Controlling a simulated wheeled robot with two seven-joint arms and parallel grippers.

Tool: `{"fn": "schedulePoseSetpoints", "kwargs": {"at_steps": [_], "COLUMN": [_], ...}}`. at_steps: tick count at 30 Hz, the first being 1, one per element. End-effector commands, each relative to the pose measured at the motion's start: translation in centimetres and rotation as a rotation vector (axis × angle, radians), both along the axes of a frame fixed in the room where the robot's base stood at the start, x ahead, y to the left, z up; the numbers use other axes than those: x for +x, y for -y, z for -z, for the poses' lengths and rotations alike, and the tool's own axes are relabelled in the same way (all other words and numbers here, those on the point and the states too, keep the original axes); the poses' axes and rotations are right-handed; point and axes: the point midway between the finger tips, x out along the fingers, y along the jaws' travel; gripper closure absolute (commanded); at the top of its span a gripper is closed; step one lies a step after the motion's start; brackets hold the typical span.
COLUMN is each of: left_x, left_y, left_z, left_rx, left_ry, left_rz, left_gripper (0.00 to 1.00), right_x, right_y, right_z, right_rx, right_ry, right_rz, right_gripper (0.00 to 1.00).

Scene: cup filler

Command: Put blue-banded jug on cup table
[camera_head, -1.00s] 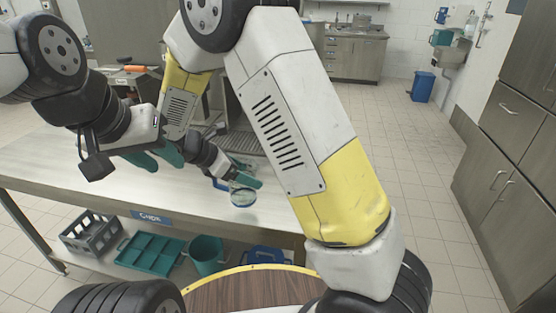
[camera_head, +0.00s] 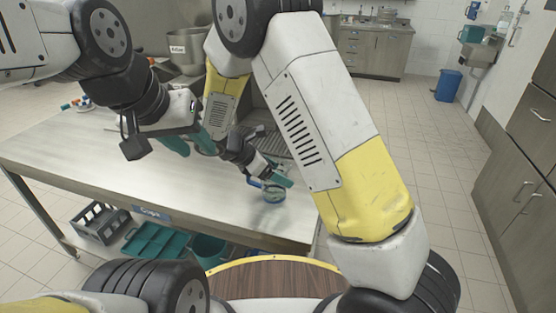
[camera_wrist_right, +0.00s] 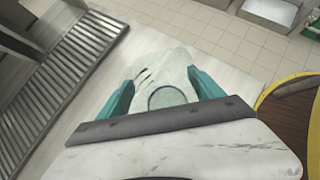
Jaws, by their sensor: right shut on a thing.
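The clear jug with a blue band (camera_head: 274,195) shows at the right end of the metal table (camera_head: 110,165), which bears a blue "Cups" sign on its front edge. I cannot tell whether its base touches the tabletop. My right gripper (camera_head: 270,180) is shut on the jug, its teal fingers on either side. In the right wrist view the jug (camera_wrist_right: 168,72) sits between the fingers of the right gripper (camera_wrist_right: 163,92). My left gripper (camera_head: 190,143) hangs above the table to the left, its teal fingers apart and nothing seen between them.
A ribbed metal drainer (camera_head: 301,147) stands behind the jug. A large labelled pot (camera_head: 187,48) is at the back. Below the table are a grey crate (camera_head: 100,223) and a teal tray (camera_head: 152,241). The table's middle is clear.

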Motion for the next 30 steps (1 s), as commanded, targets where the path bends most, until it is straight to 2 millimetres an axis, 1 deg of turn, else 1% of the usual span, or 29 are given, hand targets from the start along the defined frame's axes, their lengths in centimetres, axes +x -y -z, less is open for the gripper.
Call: {"fn": "schedulePoseSetpoints", "kwargs": {"at_steps": [5,6,8,9,18,22,26,30], "left_x": [0.0,0.0,0.0,0.0,0.0,0.0,0.0,0.0], "left_y": [0.0,0.0,0.0,0.0,0.0,0.0,0.0,0.0], "left_z": [0.0,0.0,0.0,0.0,0.0,0.0,0.0,0.0], "left_rx": [0.0,0.0,0.0,0.0,0.0,0.0,0.0,0.0], "left_ry": [0.0,0.0,0.0,0.0,0.0,0.0,0.0,0.0], "left_rz": [0.0,0.0,0.0,0.0,0.0,0.0,0.0,0.0], "left_gripper": [0.64,0.64,0.64,0.64,0.64,0.64,0.64,0.64], "right_x": [0.0,0.0,0.0,0.0,0.0,-0.1,-0.8,-1.8], "right_y": [0.0,0.0,0.0,0.0,0.0,-0.4,-1.8,-3.8], "right_z": [0.3,0.3,0.3,0.3,0.2,-0.4,-1.9,-4.1], "right_rx": [0.0,0.0,0.0,0.0,0.0,0.001,0.002,0.002], "right_ry": [-0.001,-0.001,-0.001,-0.001,-0.001,0.001,0.001,0.002], "right_rz": [-0.001,-0.001,-0.001,-0.001,-0.001,-0.001,-0.004,-0.003], "right_gripper": [0.91,0.22,0.1,0.02,0.02,0.02,0.02,0.02]}}
